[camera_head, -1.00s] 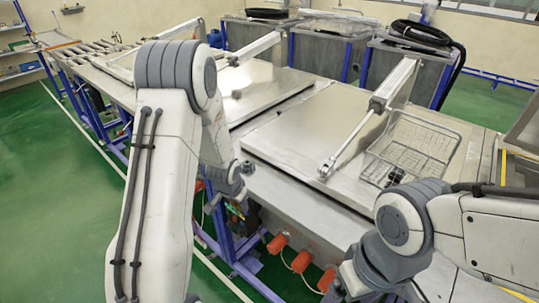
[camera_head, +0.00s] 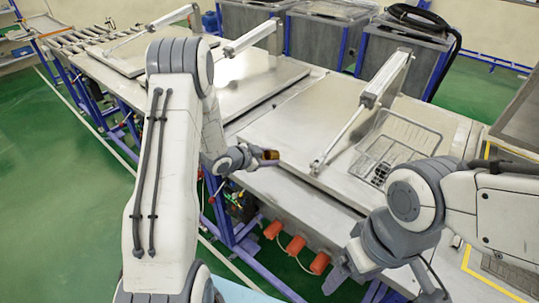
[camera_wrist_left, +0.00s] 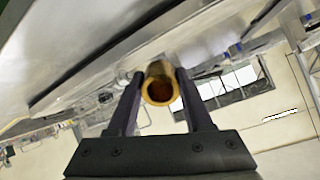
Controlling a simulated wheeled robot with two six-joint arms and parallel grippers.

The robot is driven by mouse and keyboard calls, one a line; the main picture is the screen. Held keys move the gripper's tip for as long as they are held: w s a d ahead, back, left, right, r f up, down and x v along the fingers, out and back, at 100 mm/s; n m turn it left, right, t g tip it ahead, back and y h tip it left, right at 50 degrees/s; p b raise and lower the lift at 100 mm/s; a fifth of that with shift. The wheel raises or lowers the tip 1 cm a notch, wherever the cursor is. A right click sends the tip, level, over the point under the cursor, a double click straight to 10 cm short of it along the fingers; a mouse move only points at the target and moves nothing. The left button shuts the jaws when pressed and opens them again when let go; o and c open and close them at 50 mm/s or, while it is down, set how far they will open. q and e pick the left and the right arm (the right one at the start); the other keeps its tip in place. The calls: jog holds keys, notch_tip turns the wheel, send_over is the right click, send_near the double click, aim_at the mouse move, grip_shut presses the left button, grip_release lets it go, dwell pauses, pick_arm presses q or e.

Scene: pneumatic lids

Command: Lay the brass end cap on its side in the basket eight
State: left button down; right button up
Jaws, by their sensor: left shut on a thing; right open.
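The brass end cap (camera_wrist_left: 159,86) is held between the two dark fingers of my left gripper (camera_wrist_left: 158,92) in the left wrist view. Its open round end faces the camera. In the head view my left gripper (camera_head: 258,156) is shut on the cap (camera_head: 270,154), above the front edge of the steel bench. The wire basket (camera_head: 408,128) lies on the bench to the right of the cap, with a dark patterned patch at its front. I cannot read any number on it. My right gripper (camera_head: 338,277) is open, low in front of the bench.
Steel lids (camera_head: 300,125) with raised pneumatic cylinders (camera_head: 386,78) cover much of the bench; one cylinder stands between the cap and the basket. Orange knobs (camera_head: 295,245) line the bench front. Grey tubs (camera_head: 405,65) stand behind. Green floor is clear at left.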

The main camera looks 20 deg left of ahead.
pick_arm(q)
jog(key=b, duration=0.4)
send_over(269, 182)
notch_tip(269, 182, down, 6)
jog(key=shift+f, duration=0.1)
jog(key=shift+f+b, duration=1.3)
jog(key=shift+b, duration=0.05)
jog(key=shift+c, duration=1.1)
grip_release()
jog(key=shift+s, duration=0.1)
